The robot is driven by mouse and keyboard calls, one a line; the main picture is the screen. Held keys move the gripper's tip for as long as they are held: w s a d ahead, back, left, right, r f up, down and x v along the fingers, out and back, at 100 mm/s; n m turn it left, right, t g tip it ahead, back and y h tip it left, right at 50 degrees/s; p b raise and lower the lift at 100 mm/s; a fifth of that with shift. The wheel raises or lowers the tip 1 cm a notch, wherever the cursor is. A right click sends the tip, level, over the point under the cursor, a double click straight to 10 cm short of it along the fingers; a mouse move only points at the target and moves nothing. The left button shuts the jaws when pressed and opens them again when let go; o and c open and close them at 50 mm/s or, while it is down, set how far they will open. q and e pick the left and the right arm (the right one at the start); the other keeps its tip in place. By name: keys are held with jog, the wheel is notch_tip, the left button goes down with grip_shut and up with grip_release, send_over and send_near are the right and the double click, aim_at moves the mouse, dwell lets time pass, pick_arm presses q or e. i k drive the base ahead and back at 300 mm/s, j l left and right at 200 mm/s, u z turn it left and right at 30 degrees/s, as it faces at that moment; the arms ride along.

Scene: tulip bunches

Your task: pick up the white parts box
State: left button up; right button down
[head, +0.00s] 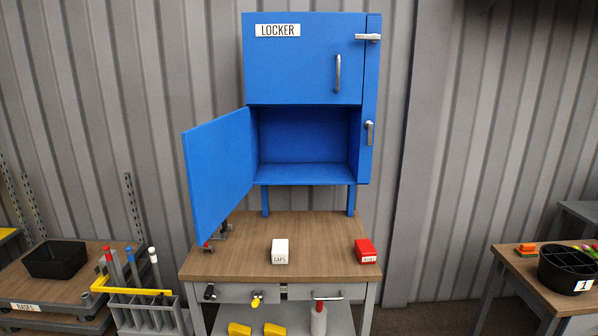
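The white parts box (280,251) sits on the wooden workbench top (232,262), near its front edge at the middle. Its front label appears to read "CAPS". Neither of my grippers is in the head view.
A red labelled box (365,251) sits at the bench's right end. Above stands a blue locker (303,60), its lower door (220,175) open to the left, the lower compartment empty. A rack of tools (146,312) stands front left. A black bin (56,259) and a black round container (566,268) stand aside.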

aim_at(279, 253)
jog(key=u, duration=0.3)
jog(key=i+l+u, duration=0.15)
jog(key=u, duration=0.2)
jog(key=i+l+u, duration=0.2)
jog(key=u, duration=0.2)
jog(key=i+l+u, duration=0.2)
jog(key=u, duration=0.15)
jog(key=i+l, duration=0.15)
jog(key=l, duration=0.2)
jog(key=i+l+u, duration=0.1)
jog(key=l, duration=0.2)
jog(key=i+l, duration=0.15)
jog(key=l, duration=0.2)
jog(key=i+l+u, duration=0.1)
jog(key=l, duration=0.25)
jog(key=i+l, duration=0.15)
jog(key=l, duration=0.2)
jog(key=u, duration=0.05)
